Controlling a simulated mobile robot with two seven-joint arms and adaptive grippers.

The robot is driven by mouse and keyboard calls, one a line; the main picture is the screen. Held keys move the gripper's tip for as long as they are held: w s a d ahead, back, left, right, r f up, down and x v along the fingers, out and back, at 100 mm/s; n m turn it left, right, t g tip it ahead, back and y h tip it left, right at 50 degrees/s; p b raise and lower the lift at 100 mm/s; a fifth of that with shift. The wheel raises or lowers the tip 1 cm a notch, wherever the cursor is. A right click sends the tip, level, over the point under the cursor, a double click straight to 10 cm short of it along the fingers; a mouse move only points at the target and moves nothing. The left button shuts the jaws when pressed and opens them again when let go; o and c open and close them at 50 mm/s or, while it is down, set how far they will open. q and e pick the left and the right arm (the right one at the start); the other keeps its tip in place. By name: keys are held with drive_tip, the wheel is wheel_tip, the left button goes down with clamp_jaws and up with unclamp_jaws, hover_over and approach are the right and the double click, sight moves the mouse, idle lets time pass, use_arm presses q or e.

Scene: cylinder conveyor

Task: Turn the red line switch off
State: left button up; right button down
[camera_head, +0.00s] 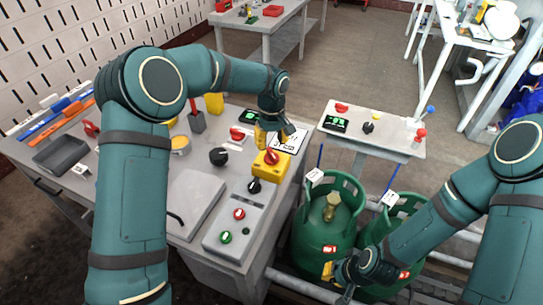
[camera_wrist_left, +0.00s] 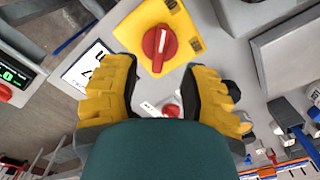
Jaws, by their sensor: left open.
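The red line switch (camera_head: 272,157) is a red rotary knob on a yellow box (camera_head: 263,171) on the left workbench. In the left wrist view the knob (camera_wrist_left: 159,43) carries a white mark running up and down the picture on the yellow plate (camera_wrist_left: 190,35). My left gripper (camera_head: 272,138) hangs close to the switch; its fingers (camera_wrist_left: 160,78) are spread, with nothing between them. The knob shows just beyond the fingertips, apart from them. My right gripper (camera_head: 338,281) is low in front of a green gas cylinder (camera_head: 320,235); its fingers are partly hidden.
Below the yellow box is a grey panel (camera_head: 233,255) with a black knob, a red button (camera_head: 239,214) and a green button (camera_head: 226,237). Another red knob (camera_head: 237,134) and a dark knob (camera_head: 218,156) stand nearby. A second bench (camera_head: 380,147) is at the right.

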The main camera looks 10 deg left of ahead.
sight(272, 153)
use_arm(q)
wheel_tip(272, 153, down, 6)
drive_tip(key=shift+r+b, duration=0.1)
drive_tip(key=shift+b, duration=0.3)
clamp_jaws()
